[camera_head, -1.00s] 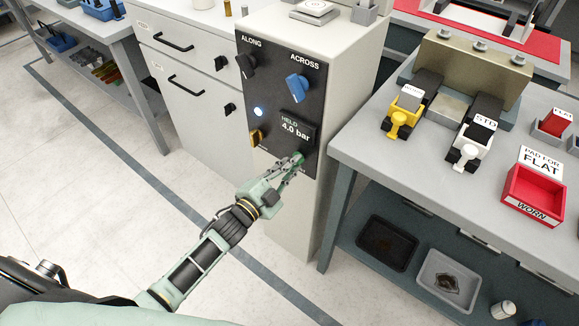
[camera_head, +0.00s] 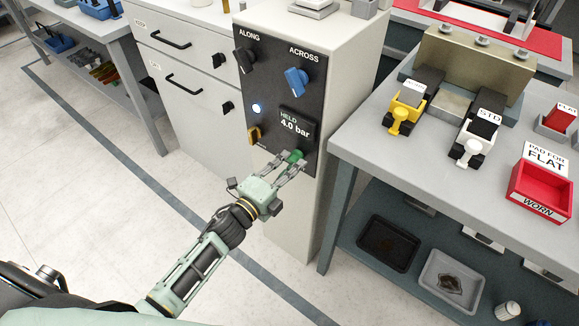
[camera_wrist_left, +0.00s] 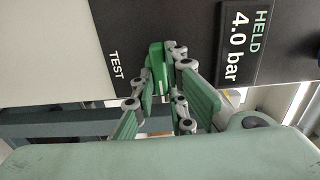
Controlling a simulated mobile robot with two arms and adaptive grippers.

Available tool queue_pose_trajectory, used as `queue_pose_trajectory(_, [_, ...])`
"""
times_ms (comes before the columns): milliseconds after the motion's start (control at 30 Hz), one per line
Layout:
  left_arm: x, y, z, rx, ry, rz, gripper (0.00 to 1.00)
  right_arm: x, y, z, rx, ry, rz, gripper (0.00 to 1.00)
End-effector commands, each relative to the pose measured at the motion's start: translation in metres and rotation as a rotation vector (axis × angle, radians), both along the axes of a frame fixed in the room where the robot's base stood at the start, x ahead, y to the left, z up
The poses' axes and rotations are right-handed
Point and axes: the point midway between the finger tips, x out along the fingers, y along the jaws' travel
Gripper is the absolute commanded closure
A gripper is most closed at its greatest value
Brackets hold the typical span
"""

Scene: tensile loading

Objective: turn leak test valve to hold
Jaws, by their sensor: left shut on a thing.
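The leak test valve is a green knob (camera_head: 296,156) low on the black front panel (camera_head: 283,92), under the display. My left gripper (camera_head: 290,163) reaches it from the lower left, its fingers on either side of the knob. In the left wrist view the green knob (camera_wrist_left: 157,73) sits between the fingertips, with the word TEST on the panel to its left. The display (camera_head: 294,122) reads HELD 4.0 bar. A round light (camera_head: 257,108) left of it glows. The knob's exact angle is partly hidden by the fingers. My right gripper is not in view.
A grey bench (camera_head: 420,170) with clamps and a red pad box (camera_head: 540,193) stands at right. The floor at left is clear.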

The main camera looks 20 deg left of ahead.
Motion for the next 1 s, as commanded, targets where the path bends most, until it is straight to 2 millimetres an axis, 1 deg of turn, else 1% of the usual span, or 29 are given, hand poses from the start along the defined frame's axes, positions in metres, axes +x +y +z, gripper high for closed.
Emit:
queue_pose_trajectory(33, [-0.0011, -0.0004, -0.0028, 0.011, 0.000, 0.000, 1.00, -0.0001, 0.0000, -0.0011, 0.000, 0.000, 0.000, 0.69])
queue_pose_trajectory(567, [-0.0012, -0.0003, -0.0031, 0.036, -0.008, -0.001, 1.00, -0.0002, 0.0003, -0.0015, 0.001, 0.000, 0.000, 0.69])
queue_pose_trajectory(600, [-0.0013, -0.0002, -0.0031, 0.037, -0.007, -0.001, 0.87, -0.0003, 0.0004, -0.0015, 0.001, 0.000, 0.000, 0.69])
queue_pose_trajectory(800, [-0.0008, -0.0002, -0.0022, 0.034, -0.008, 0.000, 0.69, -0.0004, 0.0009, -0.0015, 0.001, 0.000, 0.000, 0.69])
queue_pose_trajectory(1000, [-0.0005, -0.0001, -0.0012, 0.033, -0.010, 0.000, 0.69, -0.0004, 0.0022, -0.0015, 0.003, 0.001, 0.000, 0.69])
